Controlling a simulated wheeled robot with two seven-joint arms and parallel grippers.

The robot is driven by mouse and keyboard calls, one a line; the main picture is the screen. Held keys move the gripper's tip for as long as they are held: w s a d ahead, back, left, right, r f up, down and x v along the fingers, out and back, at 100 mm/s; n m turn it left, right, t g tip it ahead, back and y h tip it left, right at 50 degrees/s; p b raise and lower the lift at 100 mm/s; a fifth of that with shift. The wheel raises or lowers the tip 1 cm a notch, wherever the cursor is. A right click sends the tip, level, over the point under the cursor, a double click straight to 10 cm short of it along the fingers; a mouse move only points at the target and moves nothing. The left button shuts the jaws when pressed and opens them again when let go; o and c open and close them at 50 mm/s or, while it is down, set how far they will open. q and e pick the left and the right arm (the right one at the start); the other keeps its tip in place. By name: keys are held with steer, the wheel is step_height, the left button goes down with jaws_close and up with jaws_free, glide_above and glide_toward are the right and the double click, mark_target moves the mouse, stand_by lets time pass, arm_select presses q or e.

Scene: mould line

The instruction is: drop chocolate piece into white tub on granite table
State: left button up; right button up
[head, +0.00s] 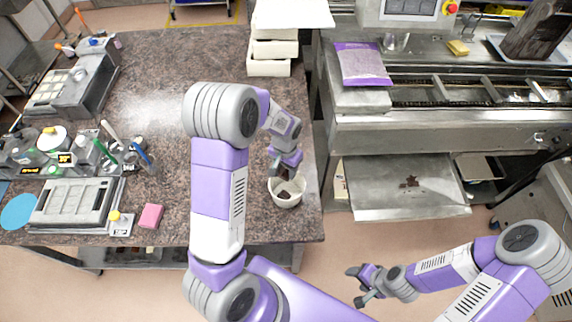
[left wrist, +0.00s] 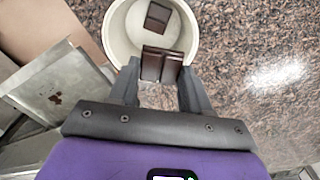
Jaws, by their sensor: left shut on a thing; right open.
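The white tub (head: 287,201) stands on the granite table (head: 170,70) near its right edge. It also shows in the left wrist view (left wrist: 113,32). My left gripper (head: 283,170) points down over the tub. It is shut on a dark brown chocolate piece (left wrist: 152,64), which appears over the tub's near rim in the left wrist view; its height above the tub is hard to judge. Another dark piece (left wrist: 157,17) lies inside the tub. My right gripper (head: 358,286) is open and empty, away from the table at the lower right, above the floor.
White stacked containers (head: 268,68) stand at the table's back right. A pink block (head: 151,216), a grey mould-like tray (head: 70,204) and several bottles and tools occupy the left side. A steel machine (head: 430,130) stands to the right across a gap. The table's middle is clear.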

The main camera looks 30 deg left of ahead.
mark_target(285, 172)
arm_select(q)
steer(key=shift+f+b, duration=0.8)
steer(key=shift+f, duration=0.7)
steer(key=shift+w, duration=0.1)
steer(key=o, duration=1.1)
step_height(285, 172, up, 8)
steer(key=shift+f, duration=0.15)
steer(key=shift+f, duration=0.1)
